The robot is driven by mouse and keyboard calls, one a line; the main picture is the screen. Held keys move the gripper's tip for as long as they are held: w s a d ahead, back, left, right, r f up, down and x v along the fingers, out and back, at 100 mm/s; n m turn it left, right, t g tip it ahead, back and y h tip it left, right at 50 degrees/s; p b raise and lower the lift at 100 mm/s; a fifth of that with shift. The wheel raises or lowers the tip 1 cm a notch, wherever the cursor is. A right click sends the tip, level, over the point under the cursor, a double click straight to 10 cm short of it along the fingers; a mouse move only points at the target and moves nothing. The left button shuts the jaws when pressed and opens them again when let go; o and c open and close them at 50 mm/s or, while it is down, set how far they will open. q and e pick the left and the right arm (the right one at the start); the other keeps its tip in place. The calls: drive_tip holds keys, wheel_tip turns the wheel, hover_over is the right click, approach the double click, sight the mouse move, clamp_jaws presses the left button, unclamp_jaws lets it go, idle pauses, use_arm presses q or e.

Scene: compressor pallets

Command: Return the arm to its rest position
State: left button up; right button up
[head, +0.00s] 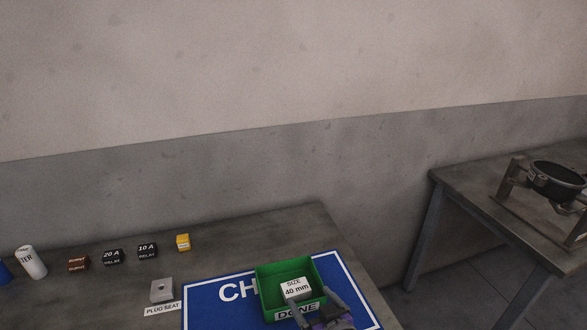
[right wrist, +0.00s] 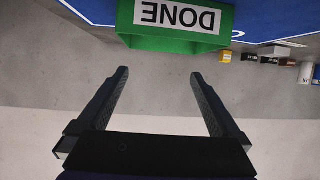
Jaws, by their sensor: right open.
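My right gripper (head: 318,309) shows at the bottom of the head view, at the near side of the green DONE bin (head: 267,277). In the right wrist view its two fingers (right wrist: 158,75) are spread wide with nothing between them. The bin's DONE label (right wrist: 178,15) is upside down there, beyond the fingertips. A white block marked SIZE 40 mm (head: 295,289) lies inside the bin, apart from the fingers as far as I can tell. My left gripper is not in the head view.
The bin stands on a blue mat (head: 208,308). A grey plug seat (head: 161,290), a yellow block (head: 183,242), two black relays (head: 148,251), a brown block (head: 78,263) and a white cylinder (head: 32,262) stand to the left. A second table (head: 470,190) bears a dark round part at right.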

use_arm(q)
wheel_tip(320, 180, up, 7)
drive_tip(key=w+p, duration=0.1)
drive_tip(key=p, duration=0.5)
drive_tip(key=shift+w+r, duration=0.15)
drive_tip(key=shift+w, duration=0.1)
use_arm(e)
drive_tip(key=s+d+m+g+h, duration=0.2)
drive_tip(key=s+d+g, duration=0.1)
drive_tip(key=s+d, duration=0.4)
drive_tip(key=s+d+m+g+h, duration=0.2)
drive_tip(key=s+d+g, duration=0.2)
drive_tip(key=s+d, duration=0.3)
drive_tip(key=s, duration=0.5)
drive_tip(key=shift+s+r+h, duration=0.3)
drive_tip(key=shift+r+h, duration=0.1)
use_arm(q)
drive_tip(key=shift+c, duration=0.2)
use_arm(e)
drive_tip(key=shift+c, duration=0.2)
